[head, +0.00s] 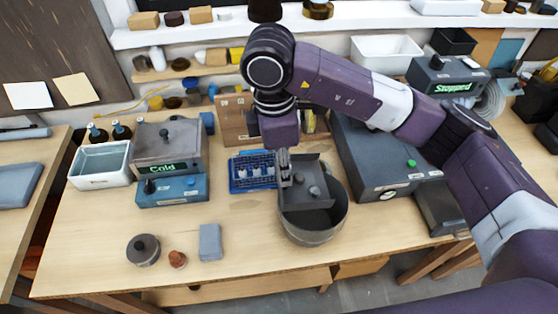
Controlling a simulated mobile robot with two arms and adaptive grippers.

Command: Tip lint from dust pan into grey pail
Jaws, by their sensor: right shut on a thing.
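The dust pan (325,173) is a dark grey, shallow, square-edged pan. My right gripper (285,175) reaches down from above and is shut on the pan at its left back side. The pan is over the grey pail (316,236), a round, dark grey metal bucket on the wooden table. The pan covers much of the pail's mouth, so most of the inside is hidden. Small dark grey lumps, seemingly lint (314,191), lie on the pan. I cannot tell clearly how far the pan is tilted. My left gripper is not in view.
A blue rack (252,172) stands close left of the pail, and a large grey case (378,160) close right. A grey block (210,242), a brown lump (177,259) and a round lidded tin (143,250) lie at the front left. The table's front right is clear.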

